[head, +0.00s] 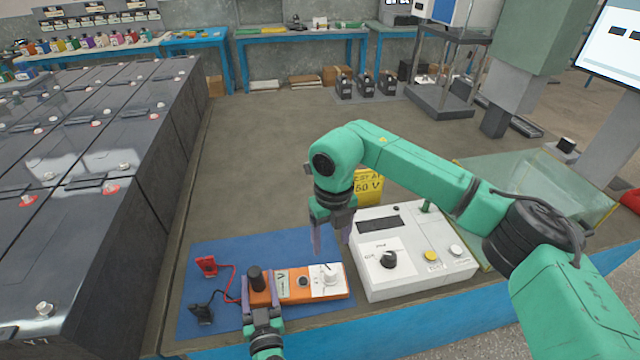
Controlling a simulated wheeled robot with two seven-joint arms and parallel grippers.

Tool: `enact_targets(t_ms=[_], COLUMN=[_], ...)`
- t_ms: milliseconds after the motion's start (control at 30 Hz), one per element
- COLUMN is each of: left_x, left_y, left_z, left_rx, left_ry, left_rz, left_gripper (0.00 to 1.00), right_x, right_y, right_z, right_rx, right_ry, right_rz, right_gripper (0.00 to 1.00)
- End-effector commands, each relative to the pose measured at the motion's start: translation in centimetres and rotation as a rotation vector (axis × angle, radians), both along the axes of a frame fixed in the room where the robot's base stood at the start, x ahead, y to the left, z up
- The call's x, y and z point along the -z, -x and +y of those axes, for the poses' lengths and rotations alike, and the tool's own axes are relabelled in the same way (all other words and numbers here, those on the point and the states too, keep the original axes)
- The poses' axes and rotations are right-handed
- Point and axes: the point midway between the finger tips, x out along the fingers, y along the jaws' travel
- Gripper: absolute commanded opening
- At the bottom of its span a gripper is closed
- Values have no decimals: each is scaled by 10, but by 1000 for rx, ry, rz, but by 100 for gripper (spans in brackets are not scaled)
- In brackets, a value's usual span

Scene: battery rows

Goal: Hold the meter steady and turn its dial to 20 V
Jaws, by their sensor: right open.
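The orange meter (298,293) lies on a blue mat (215,251) at the front of the bench. A pale dial (330,273) stands on a white plate at its right end. Its markings are too small to read. My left gripper (262,291) is at the meter's left end, with its fingers on either side of the orange body beside a black knob; it looks shut on it. My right gripper (332,240) is open and empty, pointing down above the meter's right part, apart from the dial. Red (206,265) and black (202,313) leads lie left of the meter.
A white box with knobs and buttons (440,263) stands right of the meter. A glass tank (590,205) is at the right. Dark battery rows (85,220) fill the left.

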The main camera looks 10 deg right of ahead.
Motion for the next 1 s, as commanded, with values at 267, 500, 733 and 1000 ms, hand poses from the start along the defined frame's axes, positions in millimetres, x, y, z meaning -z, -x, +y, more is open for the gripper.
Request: enact_targets(t_ms=[267,500,733,1000], left_x=[-1,1,1,0], left_y=[0,28,90,119], left_z=[0,-5,-15,-20], left_rx=[0,1,1,0], left_ry=[-1,0,-2,0], left_rz=[-2,3,4,-2], left_gripper=[77,77,77,77], right_x=[0,0,0,0], right_y=[0,0,0,0], right_z=[0,0,0,0], right_rx=[0,0,0,0], right_ry=[0,0,0,0], right_rz=[0,0,0,0], right_gripper=[69,69,69,69])
